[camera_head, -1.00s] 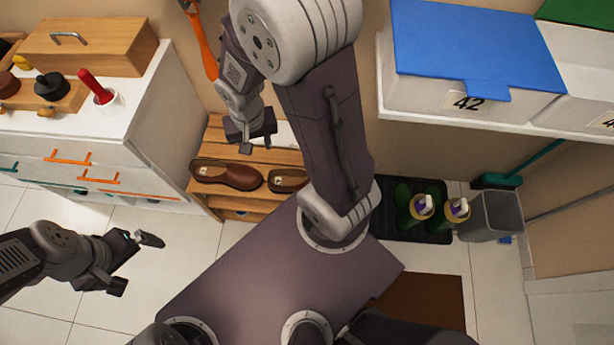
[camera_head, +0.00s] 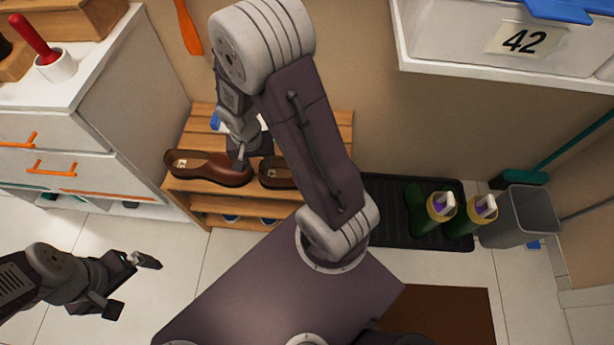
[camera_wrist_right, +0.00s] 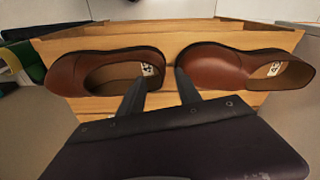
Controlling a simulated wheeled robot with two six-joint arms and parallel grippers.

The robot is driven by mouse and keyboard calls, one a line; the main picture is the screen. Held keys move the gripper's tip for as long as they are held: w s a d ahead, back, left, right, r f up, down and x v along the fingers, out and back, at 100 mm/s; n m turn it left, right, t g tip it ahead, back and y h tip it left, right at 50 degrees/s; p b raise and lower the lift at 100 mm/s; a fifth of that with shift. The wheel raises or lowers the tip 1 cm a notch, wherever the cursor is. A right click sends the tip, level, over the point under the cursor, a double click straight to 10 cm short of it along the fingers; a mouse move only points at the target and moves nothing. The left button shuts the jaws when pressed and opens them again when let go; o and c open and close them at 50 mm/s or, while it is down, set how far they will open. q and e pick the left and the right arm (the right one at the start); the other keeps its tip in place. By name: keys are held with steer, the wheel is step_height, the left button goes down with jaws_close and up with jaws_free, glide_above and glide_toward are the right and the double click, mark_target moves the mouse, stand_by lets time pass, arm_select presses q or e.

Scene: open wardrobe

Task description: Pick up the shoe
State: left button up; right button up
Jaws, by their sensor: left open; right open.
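A pair of brown leather shoes lies side by side on the top slats of a low wooden rack. My right gripper (camera_head: 252,158) is open and empty, low over the toe of the left shoe. In the right wrist view, its fingers (camera_wrist_right: 160,90) stand apart at the gap between the two shoes, one by the toe of the right-hand shoe (camera_wrist_right: 222,68), one at the heel of the left-hand shoe (camera_wrist_right: 88,72). My left gripper (camera_head: 133,284) is open and empty over the floor.
The wooden rack (camera_head: 192,140) stands between a white drawer cabinet (camera_head: 55,125) and a black tray (camera_head: 385,225) with green boots (camera_head: 440,205). A grey bin (camera_head: 520,220) is further right. A shelf with a box marked 42 (camera_head: 480,40) overhangs the upper right.

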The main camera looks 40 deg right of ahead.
step_height(320, 180, down, 5)
steer(key=b, duration=0.3)
steer(key=shift+w, duration=0.15)
steer(key=shift+f, duration=0.15)
steer(key=shift+c, duration=0.3)
steer(key=shift+r, duration=0.2)
jaws_close()
